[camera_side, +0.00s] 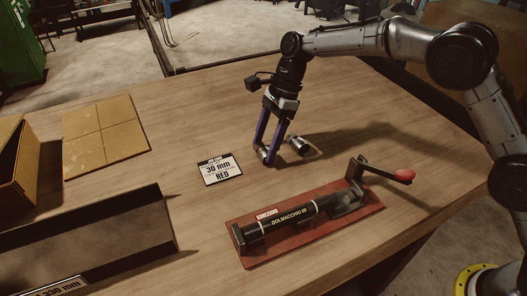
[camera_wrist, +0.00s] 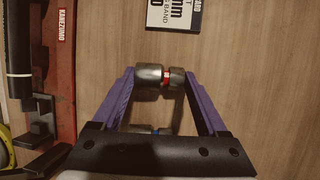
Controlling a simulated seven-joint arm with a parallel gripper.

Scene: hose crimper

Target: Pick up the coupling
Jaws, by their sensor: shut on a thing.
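The coupling (camera_wrist: 153,77), a short metal cylinder with a red band, lies crosswise between my purple fingertips in the wrist view. My gripper (camera_side: 267,156) is shut on it, one finger at each end. In the side view the held coupling shows only in part at the fingertips, low at the tabletop; I cannot tell whether it touches the wood. A second metal coupling (camera_side: 298,145) lies on the table just right of the fingers. In the wrist view a blue-banded piece (camera_wrist: 157,131) is partly hidden by my gripper's body.
A card reading "30 mm RED" (camera_side: 219,169) lies left of my gripper. The crimper (camera_side: 292,222) with a red-knobbed handle stands on a red base in front. A dark metal tray (camera_side: 95,235) and cardboard (camera_side: 104,135) are at left. The table behind is clear.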

